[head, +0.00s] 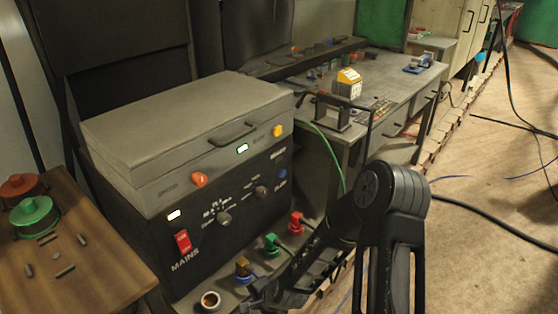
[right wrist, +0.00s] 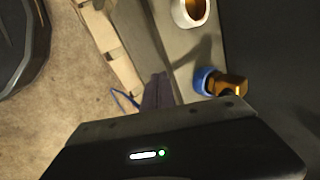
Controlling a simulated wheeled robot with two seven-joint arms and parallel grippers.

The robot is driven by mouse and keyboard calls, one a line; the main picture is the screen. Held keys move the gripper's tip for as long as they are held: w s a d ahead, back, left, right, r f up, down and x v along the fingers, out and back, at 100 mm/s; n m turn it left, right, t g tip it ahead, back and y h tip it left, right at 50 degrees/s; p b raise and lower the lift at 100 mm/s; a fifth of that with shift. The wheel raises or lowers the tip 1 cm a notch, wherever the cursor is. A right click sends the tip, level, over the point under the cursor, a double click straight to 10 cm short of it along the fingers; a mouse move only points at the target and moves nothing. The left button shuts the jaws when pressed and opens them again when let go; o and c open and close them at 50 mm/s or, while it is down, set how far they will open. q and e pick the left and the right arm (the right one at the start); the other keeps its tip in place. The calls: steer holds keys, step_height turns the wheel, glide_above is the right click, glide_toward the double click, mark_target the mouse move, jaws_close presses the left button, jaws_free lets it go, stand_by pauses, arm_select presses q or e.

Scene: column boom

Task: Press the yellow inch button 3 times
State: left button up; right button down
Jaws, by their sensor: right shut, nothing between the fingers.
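A row of controls runs along the grey ledge below the black MAINS panel. I cannot read a label marking either as the inch button. My right gripper (head: 259,289) is shut and empty beside these two, apart from them as far as I can tell; its fingers show dark in the wrist view (right wrist: 157,90). My left gripper is out of view.
Green (head: 271,243) and red (head: 297,222) controls stand further along the ledge. The panel has a red MAINS switch (head: 183,241), and a yellow piece (head: 277,130) is on the grey case above. A wooden table (head: 90,262) is at left; open floor lies right.

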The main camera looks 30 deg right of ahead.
mark_target(278, 131)
steer(key=w+d+r+m+t+h, duration=0.2)
steer(key=w+d+r+m, duration=0.3)
steer(key=d+r, duration=0.35)
steer(key=w+d+r+m+t+h, duration=0.2)
steer(key=w+d+r+m, duration=0.35)
steer(key=d+r, duration=0.3)
steer(key=d+r+m+t+h, duration=0.1)
steer(key=d+r+m, duration=0.3)
steer(key=r, duration=0.6)
steer(key=d+r+m+t+h, duration=0.2)
steer(key=d+r+m, duration=0.3)
steer(key=r, duration=0.4)
steer(key=shift+w+d+r+h, duration=0.25)
steer(key=shift+w+r+h, duration=0.15)
steer(key=shift+h, duration=0.1)
steer(key=w+a+p, duration=0.2)
steer(key=w+p, duration=0.5)
steer(key=w, duration=0.1)
steer(key=shift+w+a, duration=0.2)
steer(key=shift+a, duration=0.05)
